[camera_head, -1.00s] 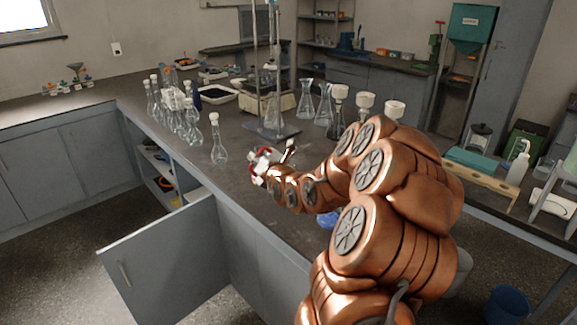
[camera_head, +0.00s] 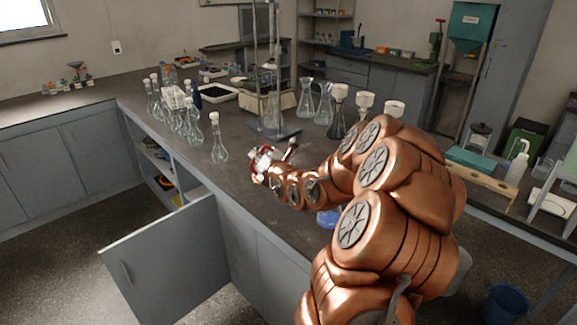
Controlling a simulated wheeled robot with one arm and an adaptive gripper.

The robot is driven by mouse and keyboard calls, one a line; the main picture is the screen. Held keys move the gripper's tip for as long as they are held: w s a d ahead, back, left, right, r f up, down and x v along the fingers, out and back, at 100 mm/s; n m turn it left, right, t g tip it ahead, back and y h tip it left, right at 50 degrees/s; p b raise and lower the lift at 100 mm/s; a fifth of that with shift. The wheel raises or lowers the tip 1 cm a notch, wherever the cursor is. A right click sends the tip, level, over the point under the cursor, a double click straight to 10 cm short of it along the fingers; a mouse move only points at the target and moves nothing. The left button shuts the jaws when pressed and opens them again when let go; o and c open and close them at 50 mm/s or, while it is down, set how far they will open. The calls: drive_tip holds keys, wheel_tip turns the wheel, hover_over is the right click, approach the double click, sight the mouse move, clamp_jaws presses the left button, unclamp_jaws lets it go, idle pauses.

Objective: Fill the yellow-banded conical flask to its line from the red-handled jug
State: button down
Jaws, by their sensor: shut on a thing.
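My gripper (camera_head: 264,161) is over the dark bench top, in front of the clamp stand. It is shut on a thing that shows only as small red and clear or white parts. The red fits the handle of the red-handled jug, but the jug's body cannot be made out. I cannot see a yellow band or a fill line on either. Another glass vessel (camera_head: 268,122) is at the stand's base, too unclear to name.
The clamp stand (camera_head: 277,60) rises just behind my gripper. Several stoppered flasks (camera_head: 186,118) stand to the left, with one (camera_head: 218,140) nearest. Several white-topped vessels (camera_head: 364,104) stand behind my arm. A blue object (camera_head: 328,219) lies near the bench edge. A cupboard door (camera_head: 160,255) hangs open.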

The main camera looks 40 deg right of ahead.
drive_tip(key=shift+d+r+p, duration=0.15)
drive_tip(key=shift+r+p, duration=0.15)
drive_tip(key=shift+p, duration=0.1)
idle(1.3)
drive_tip(key=a+f+n+b, duration=0.3)
drive_tip(key=f+b, duration=0.3)
drive_tip(key=b, duration=0.3)
drive_tip(key=a+f+n+t+h+b, duration=0.1)
drive_tip(key=a+f+n+b, duration=0.3)
drive_tip(key=b, duration=0.5)
wheel_tip(320, 180, down, 2)
drive_tip(key=shift+w+n, duration=0.45)
drive_tip(key=shift+n, duration=0.35)
drive_tip(key=shift+t, duration=0.3)
